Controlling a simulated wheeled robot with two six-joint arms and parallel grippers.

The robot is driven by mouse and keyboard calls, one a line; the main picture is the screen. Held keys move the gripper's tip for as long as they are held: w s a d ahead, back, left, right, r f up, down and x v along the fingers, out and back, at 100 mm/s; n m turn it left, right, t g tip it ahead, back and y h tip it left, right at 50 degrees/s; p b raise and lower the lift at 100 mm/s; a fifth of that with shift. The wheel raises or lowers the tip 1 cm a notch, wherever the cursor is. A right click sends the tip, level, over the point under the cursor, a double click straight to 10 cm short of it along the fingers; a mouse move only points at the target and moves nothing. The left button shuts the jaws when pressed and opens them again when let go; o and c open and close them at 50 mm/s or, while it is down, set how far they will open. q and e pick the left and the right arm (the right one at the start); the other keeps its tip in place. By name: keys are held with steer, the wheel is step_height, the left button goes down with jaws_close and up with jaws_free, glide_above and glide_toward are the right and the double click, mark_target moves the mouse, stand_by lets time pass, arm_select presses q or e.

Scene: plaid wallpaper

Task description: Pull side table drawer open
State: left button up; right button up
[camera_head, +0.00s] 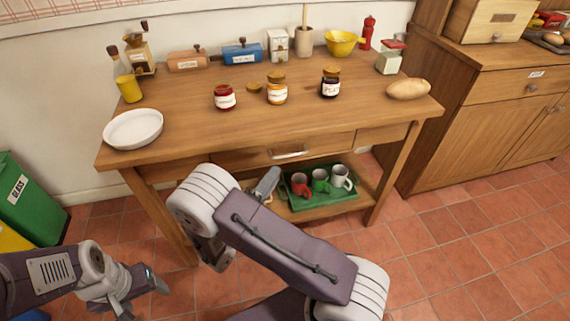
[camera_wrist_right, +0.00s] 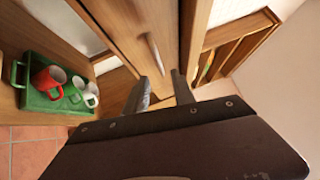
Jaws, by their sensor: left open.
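The wooden side table (camera_head: 190,110) has a middle drawer (camera_head: 240,159) under its top, with a pale bar handle (camera_head: 289,154). The drawer front looks flush with the table frame. My right gripper (camera_head: 268,184) is below and slightly left of the handle, partly hidden by my own arm. In the right wrist view, my right gripper (camera_wrist_right: 163,88) has its two fingers apart with nothing between them. The handle (camera_wrist_right: 154,52) lies ahead of the fingertips, not visibly touched. My left gripper (camera_head: 145,290) is open and empty, low at the left above the floor.
A green tray (camera_head: 322,207) with several mugs sits on the lower shelf. A wooden cabinet (camera_head: 460,130) stands right; a green bin (camera_head: 30,200) stands left. Tiled floor in front is clear.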

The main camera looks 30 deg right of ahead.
mark_target(288, 158)
steer(key=b+x, duration=0.2)
steer(key=x, duration=0.6)
steer(key=shift+d, duration=0.2)
jaws_close()
stand_by(1.0)
